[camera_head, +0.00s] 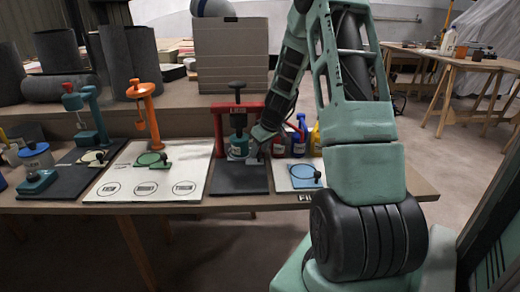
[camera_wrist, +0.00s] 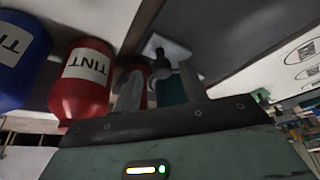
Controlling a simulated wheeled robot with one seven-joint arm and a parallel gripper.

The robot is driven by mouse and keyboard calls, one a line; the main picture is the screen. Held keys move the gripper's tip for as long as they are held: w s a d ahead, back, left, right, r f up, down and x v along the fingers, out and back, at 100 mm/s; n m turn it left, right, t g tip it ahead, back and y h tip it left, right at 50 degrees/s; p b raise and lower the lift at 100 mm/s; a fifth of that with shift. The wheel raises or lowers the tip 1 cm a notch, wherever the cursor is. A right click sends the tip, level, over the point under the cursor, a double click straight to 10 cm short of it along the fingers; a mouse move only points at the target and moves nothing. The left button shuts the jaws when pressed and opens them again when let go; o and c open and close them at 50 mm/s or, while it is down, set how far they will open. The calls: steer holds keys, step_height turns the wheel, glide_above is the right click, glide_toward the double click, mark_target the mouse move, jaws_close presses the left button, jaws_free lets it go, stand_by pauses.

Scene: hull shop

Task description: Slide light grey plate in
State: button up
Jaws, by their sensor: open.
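A red press frame (camera_head: 218,128) with a black knob on top stands on a black base board (camera_head: 240,180) on the bench. A teal cylinder (camera_head: 238,143) sits inside the frame. My gripper (camera_head: 256,153) is at the frame's right side, low over the board. In the wrist view my gripper (camera_wrist: 161,88) has its two fingers apart, with the teal cylinder (camera_wrist: 170,90) showing behind them. A light grey plate (camera_wrist: 180,50) with a small dark knob shows just beyond the fingertips. I cannot tell whether the fingers touch it. The plate is mostly hidden by my gripper in the head view.
Red (camera_wrist: 82,85) and blue (camera_wrist: 20,60) tint bottles stand close beside my gripper. A white board (camera_head: 150,185) with an orange stand (camera_head: 147,110) lies to the left.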

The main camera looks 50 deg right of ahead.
steer(key=p+v, duration=0.3)
steer(key=v, duration=1.4)
steer(key=shift+r, duration=0.15)
steer(key=w+a+n+g+y, duration=0.1)
steer(key=a+n, duration=0.1)
steer(key=a, duration=1.2)
steer(key=w+a+n+g+y, duration=0.1)
steer(key=w+a+n, duration=0.1)
steer(key=a, duration=1.3)
steer(key=s+a+f+n+g+h, duration=0.1)
steer(key=s+a+f+n, duration=0.1)
steer(key=s+a, duration=0.8)
steer(key=s+a+f+n+g, duration=0.1)
steer(key=s+a+n+g, duration=0.15)
steer(key=s+a, duration=0.8)
step_height(320, 180, up, 21)
steer(key=p, duration=2.1)
steer(key=shift+w+d+f+t, duration=0.15)
steer(key=shift+d+t, duration=0.25)
steer(key=shift+t, duration=0.05)
